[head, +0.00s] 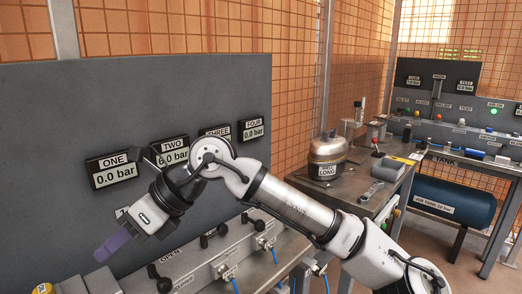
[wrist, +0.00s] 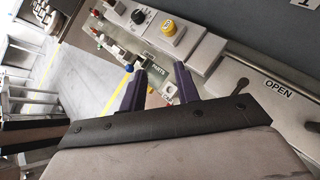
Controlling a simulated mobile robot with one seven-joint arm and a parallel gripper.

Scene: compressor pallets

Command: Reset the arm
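My arm (head: 295,205) reaches from the lower right across the head view and bends at an elbow in front of the gauge panel. My gripper (head: 112,244) is at the lower left, its purple fingers in front of the dark panel. In the wrist view the two purple fingers of my gripper (wrist: 160,82) stand apart with nothing held between them. The fingertips appear over or near a grey control box edge; whether they touch it I cannot tell.
The control box has a yellow button (wrist: 173,32) and black knob (wrist: 138,17). A metal canister (head: 327,157) and blue tank (head: 452,198) stand right.

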